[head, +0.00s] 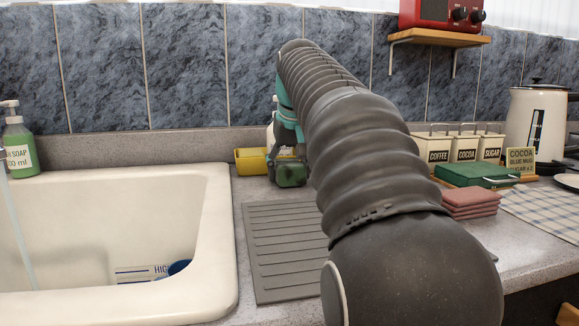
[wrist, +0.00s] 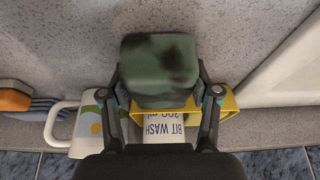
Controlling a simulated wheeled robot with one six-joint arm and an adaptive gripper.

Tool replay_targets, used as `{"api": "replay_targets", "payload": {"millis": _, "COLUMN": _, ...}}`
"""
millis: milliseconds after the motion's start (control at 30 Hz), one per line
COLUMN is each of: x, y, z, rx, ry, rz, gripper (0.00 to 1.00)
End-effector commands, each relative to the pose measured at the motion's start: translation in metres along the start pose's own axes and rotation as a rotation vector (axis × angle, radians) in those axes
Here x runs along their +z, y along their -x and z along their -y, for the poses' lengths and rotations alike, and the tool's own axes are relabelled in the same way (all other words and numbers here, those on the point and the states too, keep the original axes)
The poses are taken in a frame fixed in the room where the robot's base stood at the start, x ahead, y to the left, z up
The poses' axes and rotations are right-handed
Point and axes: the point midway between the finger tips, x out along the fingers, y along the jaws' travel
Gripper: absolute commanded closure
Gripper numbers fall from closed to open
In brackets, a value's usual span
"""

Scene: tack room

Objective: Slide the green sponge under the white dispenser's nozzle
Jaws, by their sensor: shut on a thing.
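The green sponge (wrist: 160,72) has dark stains and sits between the two fingers of my gripper (wrist: 162,88). My gripper is shut on it; in the head view the sponge (head: 291,175) shows at the lower end of my gripper (head: 288,150), close to the counter. The white dispenser (wrist: 164,128), lettered "BIT WASH", shows just past the sponge in the wrist view, partly covered by it and my gripper. In the head view only a white sliver (head: 270,135) of it shows behind my gripper. I cannot make out its nozzle.
A yellow caddy (head: 249,161) stands by the back wall beside the dispenser. A white mug (wrist: 88,123) is left of it in the wrist view. The sink (head: 215,225) and a grey drainboard (head: 275,235) lie in front. Pink cloths (head: 470,203) lie right.

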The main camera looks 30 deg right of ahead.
Motion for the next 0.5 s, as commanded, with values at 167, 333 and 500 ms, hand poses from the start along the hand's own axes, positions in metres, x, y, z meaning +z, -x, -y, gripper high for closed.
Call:
{"api": "replay_targets", "payload": {"millis": 167, "x": -0.0024, "y": -0.0019, "z": 0.0025, "rx": -0.002, "ry": 0.005, "rz": 0.002, "gripper": 0.57}}
{"api": "replay_targets", "payload": {"millis": 333, "x": -0.0023, "y": -0.0022, "z": 0.0052, "rx": -0.004, "ry": 0.010, "rz": 0.002, "gripper": 0.57}}
{"api": "replay_targets", "payload": {"millis": 500, "x": -0.0022, "y": -0.0020, "z": 0.0056, "rx": -0.005, "ry": 0.011, "rz": 0.002, "gripper": 0.09}}
